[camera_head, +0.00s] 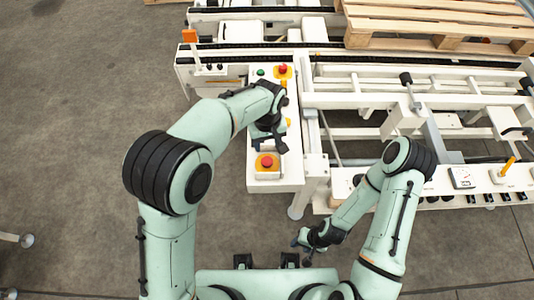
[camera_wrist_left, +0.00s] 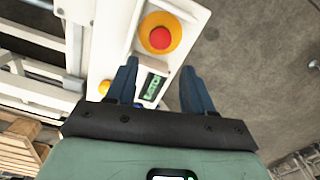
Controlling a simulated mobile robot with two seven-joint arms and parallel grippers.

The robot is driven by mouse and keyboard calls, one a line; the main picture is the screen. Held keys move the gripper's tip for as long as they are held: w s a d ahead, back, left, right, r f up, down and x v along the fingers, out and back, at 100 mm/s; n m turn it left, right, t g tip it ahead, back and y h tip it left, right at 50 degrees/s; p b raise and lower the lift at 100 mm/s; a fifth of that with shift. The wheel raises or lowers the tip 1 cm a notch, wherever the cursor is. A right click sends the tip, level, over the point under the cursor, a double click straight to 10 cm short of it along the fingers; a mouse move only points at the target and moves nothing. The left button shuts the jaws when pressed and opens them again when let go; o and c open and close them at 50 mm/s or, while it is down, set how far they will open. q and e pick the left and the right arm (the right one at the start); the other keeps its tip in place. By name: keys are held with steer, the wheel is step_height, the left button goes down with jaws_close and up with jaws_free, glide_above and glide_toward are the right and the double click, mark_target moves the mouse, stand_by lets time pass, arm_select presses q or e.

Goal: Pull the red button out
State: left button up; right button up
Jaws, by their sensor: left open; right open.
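A red button (camera_head: 267,162) on a yellow base sits at the near end of the white control panel (camera_head: 287,177) in the head view. It also shows in the left wrist view (camera_wrist_left: 159,38), ahead of the fingertips. My left gripper (camera_head: 274,148) is above the panel, just beyond this button, open and empty. In the left wrist view its two fingers (camera_wrist_left: 158,70) are spread and apart from the button. A second red button (camera_head: 282,69) is at the panel's far end. My right gripper (camera_head: 303,243) is open, low in front of the panel, away from both buttons.
A conveyor frame (camera_head: 350,100) with white rails adjoins the panel on the right. A wooden pallet (camera_head: 440,25) rests at the back right. An orange indicator (camera_head: 189,36) stands at the back left. The grey floor left of the panel is clear.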

mark_target(267, 161)
arm_select(q)
step_height(267, 161, down, 11)
steer(key=shift+r, duration=0.1)
stand_by(0.3)
jaws_close()
steer(key=shift+r, duration=0.65)
steer(key=shift+c, duration=0.8)
jaws_free()
steer(key=shift+o, duration=0.8)
step_height(267, 161, up, 14)
steer(key=shift+f+p, duration=0.25)
steer(key=shift+p, duration=0.15)
